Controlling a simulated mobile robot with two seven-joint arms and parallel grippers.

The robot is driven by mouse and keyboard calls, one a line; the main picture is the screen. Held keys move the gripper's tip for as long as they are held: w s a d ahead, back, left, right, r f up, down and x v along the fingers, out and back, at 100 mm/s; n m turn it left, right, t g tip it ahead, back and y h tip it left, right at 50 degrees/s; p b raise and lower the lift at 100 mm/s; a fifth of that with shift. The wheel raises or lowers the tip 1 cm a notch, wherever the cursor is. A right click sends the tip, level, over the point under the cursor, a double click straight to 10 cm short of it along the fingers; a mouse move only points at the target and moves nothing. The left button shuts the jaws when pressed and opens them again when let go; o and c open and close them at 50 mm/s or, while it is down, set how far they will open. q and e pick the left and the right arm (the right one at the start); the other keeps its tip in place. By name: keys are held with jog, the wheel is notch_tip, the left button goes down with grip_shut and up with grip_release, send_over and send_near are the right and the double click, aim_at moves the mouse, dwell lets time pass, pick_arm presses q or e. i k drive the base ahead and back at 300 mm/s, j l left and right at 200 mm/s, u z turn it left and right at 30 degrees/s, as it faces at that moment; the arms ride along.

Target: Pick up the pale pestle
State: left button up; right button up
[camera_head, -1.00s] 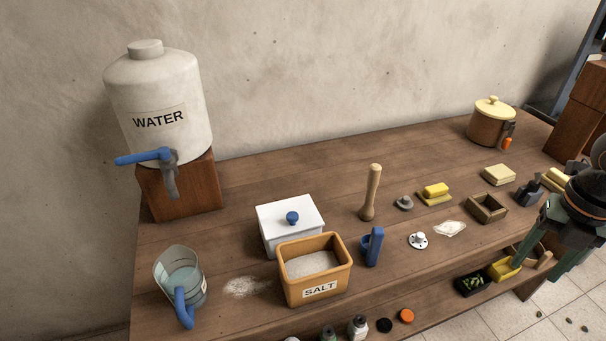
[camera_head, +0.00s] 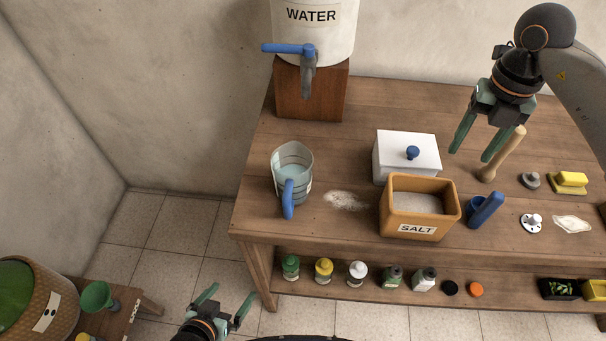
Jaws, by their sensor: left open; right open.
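The pale wooden pestle (camera_head: 505,153) stands upright on the wooden table, right of the salt box, its thick end down. My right gripper (camera_head: 471,156) is open and empty, pointing down, with both fingers to the left of the pestle in the picture. Its right finger appears close beside the pestle; I cannot tell whether they touch. The pestle is not between the fingers. My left gripper (camera_head: 231,293) is open and empty at the bottom of the view, over the floor in front of the table.
A white lidded box (camera_head: 390,163) and an orange salt box (camera_head: 393,218) stand left of the pestle. A blue holder (camera_head: 482,212), a grey knob-like piece (camera_head: 529,181) and a yellow block (camera_head: 570,179) are near it. A water jug (camera_head: 292,160) stands further left. Bottles line the lower shelf.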

aim_at(486, 174)
jog(key=z, duration=1.3)
